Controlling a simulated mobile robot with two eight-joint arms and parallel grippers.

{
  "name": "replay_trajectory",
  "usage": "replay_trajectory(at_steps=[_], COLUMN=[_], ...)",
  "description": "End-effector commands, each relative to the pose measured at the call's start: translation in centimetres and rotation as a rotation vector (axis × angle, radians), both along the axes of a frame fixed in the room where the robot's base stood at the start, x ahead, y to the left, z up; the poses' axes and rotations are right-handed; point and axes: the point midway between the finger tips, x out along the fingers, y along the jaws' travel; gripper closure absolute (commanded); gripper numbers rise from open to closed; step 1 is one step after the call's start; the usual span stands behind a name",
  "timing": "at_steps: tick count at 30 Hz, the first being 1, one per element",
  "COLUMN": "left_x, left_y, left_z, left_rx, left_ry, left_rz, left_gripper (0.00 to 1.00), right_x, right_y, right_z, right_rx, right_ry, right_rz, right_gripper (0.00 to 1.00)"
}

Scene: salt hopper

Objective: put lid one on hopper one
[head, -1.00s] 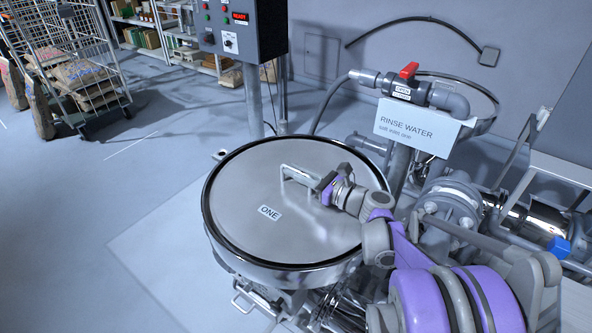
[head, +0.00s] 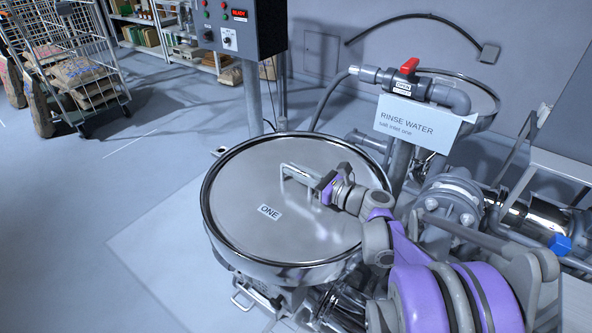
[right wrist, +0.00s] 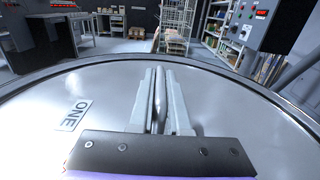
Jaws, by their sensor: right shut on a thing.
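Lid one (head: 250,235) is a round shiny metal disc with a label reading ONE and a bar handle (head: 298,178). It lies flat over the mouth of hopper one (head: 275,270), roughly centred, and its edge closely follows the hopper's rim. I cannot tell whether it is fully seated all round. My right gripper (head: 322,187) is shut on the handle. In the right wrist view both fingers (right wrist: 161,105) lie along the two sides of the handle bar, above the lid's surface. My left gripper is not in view.
A rinse water pipe with a red valve handle (head: 409,66) and a sign (head: 424,125) stands behind the lid, right of centre. A second round vessel (head: 480,95) is behind it. A control box (head: 240,28) stands at the back.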

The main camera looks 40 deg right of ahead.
Motion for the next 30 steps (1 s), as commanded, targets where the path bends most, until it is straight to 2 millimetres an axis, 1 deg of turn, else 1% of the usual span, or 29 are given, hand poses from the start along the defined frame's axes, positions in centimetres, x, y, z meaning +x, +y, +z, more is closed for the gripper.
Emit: replay_trajectory(at_steps=[1,2,3,7,8,16,20,23,30], left_x=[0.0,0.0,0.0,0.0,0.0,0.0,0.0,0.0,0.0], left_y=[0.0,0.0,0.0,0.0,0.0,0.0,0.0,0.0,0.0], left_z=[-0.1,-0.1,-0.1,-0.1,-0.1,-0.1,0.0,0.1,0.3], left_rx=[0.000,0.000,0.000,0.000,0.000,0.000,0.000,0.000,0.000], left_ry=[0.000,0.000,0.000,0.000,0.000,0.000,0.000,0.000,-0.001], left_rz=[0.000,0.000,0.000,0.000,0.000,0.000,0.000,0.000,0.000], left_gripper=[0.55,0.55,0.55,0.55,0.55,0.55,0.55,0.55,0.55], right_x=[0.0,0.0,0.0,0.0,0.0,-0.1,-1.0,-2.5,-7.2], right_y=[0.0,0.0,0.0,0.0,0.0,0.0,-0.4,-0.9,-2.2], right_z=[-0.1,-0.1,0.0,0.0,0.0,-0.2,-0.1,-0.1,0.0], right_rx=[0.002,0.002,0.002,0.002,0.001,-0.002,-0.001,-0.001,-0.001], right_ry=[-0.002,-0.002,-0.002,-0.002,-0.001,0.002,0.001,0.001,-0.001], right_rz=[0.000,0.000,0.000,0.000,0.000,0.000,-0.003,-0.005,-0.005], right_gripper=[1.00,0.83,0.76,0.53,0.50,0.50,0.50,0.50,0.50])
